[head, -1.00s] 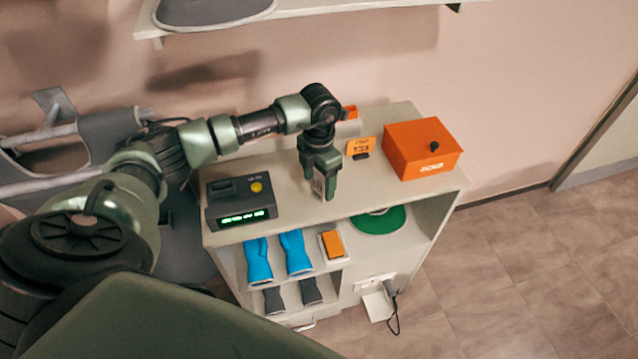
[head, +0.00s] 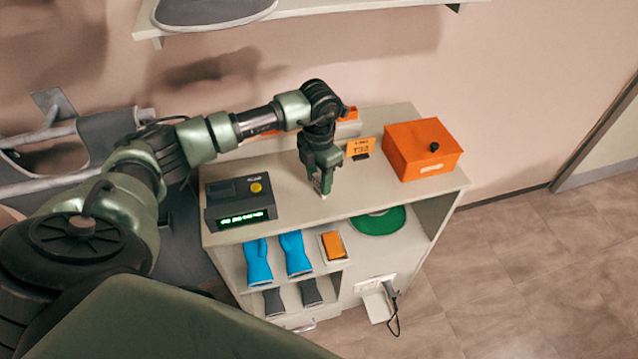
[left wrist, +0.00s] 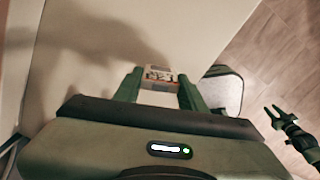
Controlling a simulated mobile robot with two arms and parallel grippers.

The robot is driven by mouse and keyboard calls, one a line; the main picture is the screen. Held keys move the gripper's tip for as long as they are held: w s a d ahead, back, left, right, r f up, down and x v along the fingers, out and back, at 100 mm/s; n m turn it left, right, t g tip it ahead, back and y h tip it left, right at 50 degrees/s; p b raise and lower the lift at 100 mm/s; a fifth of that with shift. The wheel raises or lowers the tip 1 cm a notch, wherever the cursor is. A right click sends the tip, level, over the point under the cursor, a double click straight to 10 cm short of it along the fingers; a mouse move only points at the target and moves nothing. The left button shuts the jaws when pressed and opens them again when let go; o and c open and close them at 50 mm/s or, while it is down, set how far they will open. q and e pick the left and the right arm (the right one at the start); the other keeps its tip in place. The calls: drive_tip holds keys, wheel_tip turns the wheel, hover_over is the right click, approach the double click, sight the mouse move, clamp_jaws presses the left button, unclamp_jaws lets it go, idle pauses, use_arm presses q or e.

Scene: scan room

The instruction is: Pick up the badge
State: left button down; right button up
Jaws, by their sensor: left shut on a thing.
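The badge (left wrist: 158,76) is a small pale piece with dark lettering and a red-orange patch, held between the two fingers of my left gripper (left wrist: 158,90) in the left wrist view. In the head view my left gripper (head: 322,184) points down over the top of the white cabinet, left of the small orange sign. A pale bit of the badge (head: 323,190) shows at its fingertips. I cannot tell whether the badge touches the top. My right gripper (left wrist: 272,112) shows small at the right of the left wrist view, its fingers apart and empty.
On the cabinet top (head: 290,205) stand a dark device (head: 240,215) with a green display, the orange sign (head: 361,147) and an orange box (head: 423,150). Blue gloves (head: 296,252), an orange-and-white item (head: 333,245) and a green disc (head: 379,221) sit below. Floor is clear at right.

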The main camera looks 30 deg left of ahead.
sight(319, 178)
use_arm(q)
wheel_tip(319, 178, up, 19)
drive_tip(key=b, duration=0.4)
drive_tip(key=shift+f, duration=0.2)
